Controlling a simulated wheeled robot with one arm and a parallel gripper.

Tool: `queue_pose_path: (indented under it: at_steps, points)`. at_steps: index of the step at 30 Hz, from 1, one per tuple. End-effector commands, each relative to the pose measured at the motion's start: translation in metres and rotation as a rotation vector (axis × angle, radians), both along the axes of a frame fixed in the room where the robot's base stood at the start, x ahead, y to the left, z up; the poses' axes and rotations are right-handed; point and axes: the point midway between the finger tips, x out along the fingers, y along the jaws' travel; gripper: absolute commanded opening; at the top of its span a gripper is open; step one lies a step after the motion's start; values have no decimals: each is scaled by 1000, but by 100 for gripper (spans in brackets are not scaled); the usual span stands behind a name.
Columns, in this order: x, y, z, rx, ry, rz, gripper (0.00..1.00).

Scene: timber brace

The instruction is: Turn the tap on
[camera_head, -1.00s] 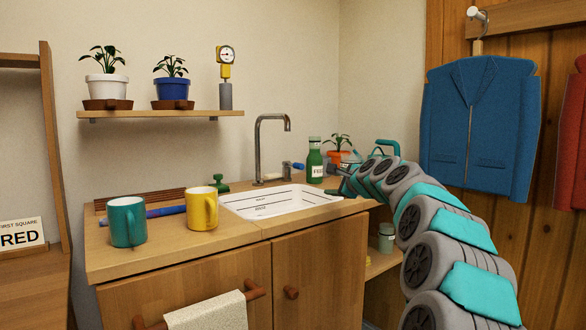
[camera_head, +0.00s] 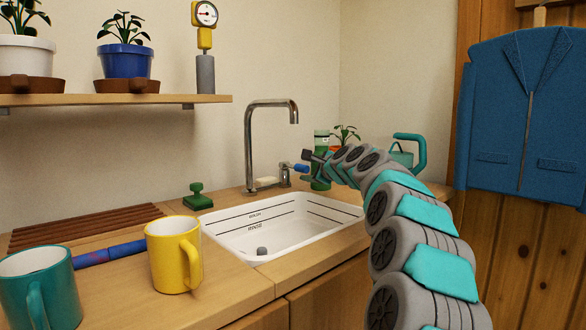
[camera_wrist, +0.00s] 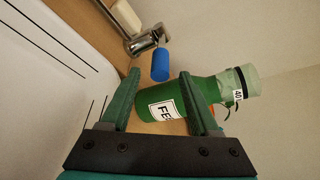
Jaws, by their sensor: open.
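The chrome tap (camera_head: 250,145) stands behind the white sink, its spout arching over the basin. Its lever has a blue handle (camera_head: 301,168) pointing right. The handle also shows in the wrist view (camera_wrist: 160,65), just beyond and between my fingertips. My gripper (camera_head: 308,167) is open near the handle in the head view, and its two green fingers (camera_wrist: 155,80) spread apart in the wrist view. Nothing is between the fingers that I can see as gripped. Whether a finger touches the handle I cannot tell. No water shows from the spout.
A green bottle (camera_head: 321,175) stands right behind my gripper and also shows in the wrist view (camera_wrist: 195,98). The white sink (camera_head: 225,238) lies below. A yellow mug (camera_head: 172,262), a teal mug (camera_head: 38,295) and a green stamp-like object (camera_head: 198,198) stand left on the counter.

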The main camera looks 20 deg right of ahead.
Motion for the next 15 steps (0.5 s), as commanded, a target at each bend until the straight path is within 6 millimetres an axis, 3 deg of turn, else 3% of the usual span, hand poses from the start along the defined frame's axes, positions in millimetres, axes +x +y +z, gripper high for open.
queue_pose_path:
  at_steps: [15]
  points:
    - [44, 0, -10, -2, 0, -2, 62]
